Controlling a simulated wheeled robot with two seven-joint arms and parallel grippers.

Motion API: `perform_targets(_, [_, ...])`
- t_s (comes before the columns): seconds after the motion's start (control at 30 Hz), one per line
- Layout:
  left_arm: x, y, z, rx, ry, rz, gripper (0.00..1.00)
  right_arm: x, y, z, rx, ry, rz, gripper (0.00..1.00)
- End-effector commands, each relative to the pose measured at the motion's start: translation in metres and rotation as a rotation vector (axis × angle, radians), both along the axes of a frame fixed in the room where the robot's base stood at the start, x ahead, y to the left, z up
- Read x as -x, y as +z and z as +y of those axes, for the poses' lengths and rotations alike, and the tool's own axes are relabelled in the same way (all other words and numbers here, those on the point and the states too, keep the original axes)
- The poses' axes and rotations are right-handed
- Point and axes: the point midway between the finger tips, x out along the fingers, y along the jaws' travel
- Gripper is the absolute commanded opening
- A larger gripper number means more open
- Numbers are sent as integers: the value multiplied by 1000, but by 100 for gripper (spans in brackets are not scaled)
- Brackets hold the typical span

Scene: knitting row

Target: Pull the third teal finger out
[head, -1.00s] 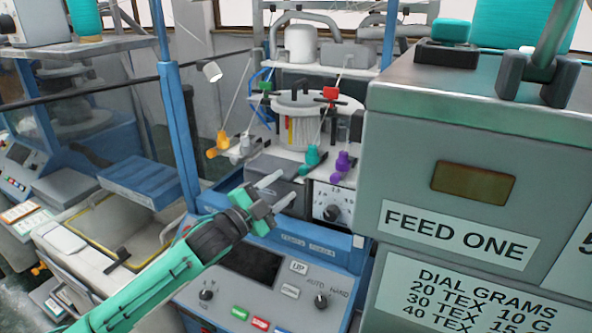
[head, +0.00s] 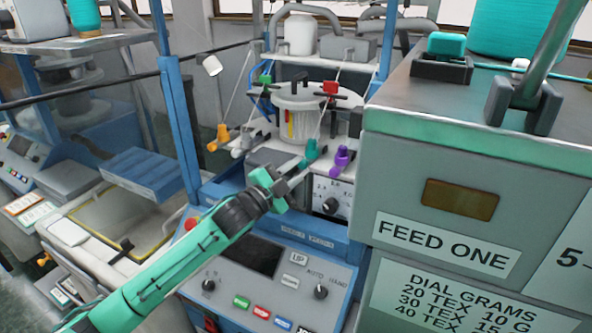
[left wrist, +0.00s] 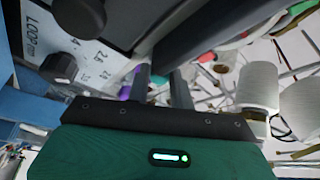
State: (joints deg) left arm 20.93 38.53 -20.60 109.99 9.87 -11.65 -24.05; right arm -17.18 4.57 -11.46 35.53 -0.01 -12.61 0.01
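The teal finger (head: 311,149) is third from the left in a row on the front of the knitting machine, between a grey-white finger (head: 247,141) and a purple finger (head: 341,158). My left gripper (head: 298,170) is just below and left of the teal finger in the head view; I cannot tell whether they touch. My right gripper is not in view.
An orange finger (head: 217,138) stands at the row's left end. A ribbed white cylinder (head: 298,112) rises behind the row. A dial panel (head: 332,195) lies just below. The large grey FEED ONE box (head: 450,205) blocks the right side.

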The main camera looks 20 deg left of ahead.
Motion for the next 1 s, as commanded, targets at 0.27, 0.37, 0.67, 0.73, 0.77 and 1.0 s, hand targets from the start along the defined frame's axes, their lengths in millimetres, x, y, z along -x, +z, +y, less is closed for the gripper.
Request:
perform_targets(0.27, [5, -1, 0, 0, -1, 1, 0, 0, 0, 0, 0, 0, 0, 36])
perform_targets(0.37, [16, -2, 1, 0, 0, 2, 0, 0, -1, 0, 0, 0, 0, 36])
perform_targets(0.67, [32, -1, 2, 0, -1, 3, 0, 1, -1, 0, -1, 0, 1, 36])
perform_targets(0.73, [32, -2, 2, 0, -1, 3, 0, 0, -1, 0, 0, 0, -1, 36])
perform_targets(0.77, [32, -2, 2, 0, -1, 3, 0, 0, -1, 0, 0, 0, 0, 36])
perform_targets(1.0, [32, -1, 2, 0, 0, 2, 44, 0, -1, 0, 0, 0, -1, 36])
